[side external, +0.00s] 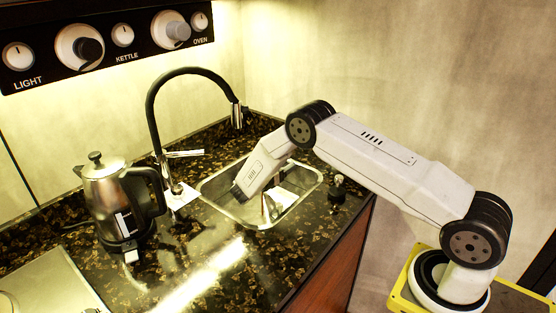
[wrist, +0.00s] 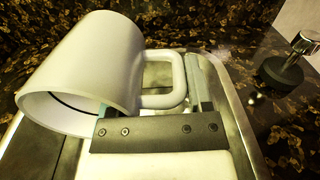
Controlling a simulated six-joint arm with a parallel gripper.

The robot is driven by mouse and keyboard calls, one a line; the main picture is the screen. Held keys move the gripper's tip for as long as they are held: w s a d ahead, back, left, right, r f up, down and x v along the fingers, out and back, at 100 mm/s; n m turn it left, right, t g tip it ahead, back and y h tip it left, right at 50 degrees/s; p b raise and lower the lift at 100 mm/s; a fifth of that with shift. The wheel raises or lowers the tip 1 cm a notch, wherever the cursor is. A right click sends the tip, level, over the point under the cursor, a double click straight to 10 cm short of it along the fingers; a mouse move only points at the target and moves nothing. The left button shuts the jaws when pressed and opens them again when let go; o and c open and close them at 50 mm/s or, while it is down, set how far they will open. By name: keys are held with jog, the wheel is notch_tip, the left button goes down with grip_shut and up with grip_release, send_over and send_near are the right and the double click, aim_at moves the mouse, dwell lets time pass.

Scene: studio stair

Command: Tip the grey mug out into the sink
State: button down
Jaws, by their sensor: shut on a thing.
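The grey mug (wrist: 95,70) looks pale, almost white, in the wrist view. It lies tipped over, with its mouth facing down and to the lower left and its handle (wrist: 165,85) to the right. My gripper (wrist: 152,105) is shut on the mug at its handle side; the exact contact is partly hidden. In the side view my gripper (side external: 267,203) reaches down over the metal sink (side external: 222,201). The mug cannot be made out clearly there. The sink's rim also shows in the wrist view (wrist: 236,118). No liquid is visible leaving the mug.
A black curved tap (side external: 151,110) stands behind the sink at the left. A metal kettle (side external: 108,205) stands left of the sink. A small dark-and-metal fitting (side external: 337,190) stands right of the sink. The speckled counter (side external: 215,265) in front is clear.

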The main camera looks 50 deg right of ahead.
jog(key=shift+r, duration=0.1)
jog(key=shift+d+f+y, duration=0.3)
jog(key=shift+d+y, duration=0.1)
jog(key=shift+y, duration=0.3)
jog(key=shift+d+f+y, duration=0.3)
jog(key=shift+d+y, duration=0.05)
jog(key=shift+y, duration=0.35)
jog(key=shift+d+f+y, duration=0.1)
jog(key=shift+d+y, duration=0.1)
jog(key=shift+y, duration=0.1)
jog(key=d+r+y+b, duration=0.3)
jog(key=d+y+b, duration=0.1)
jog(key=y, duration=1)
jog(key=shift+s+d+n+t, duration=0.15)
jog(key=shift+d+n+t, duration=0.2)
jog(key=shift+d, duration=0.45)
dwell(0.6)
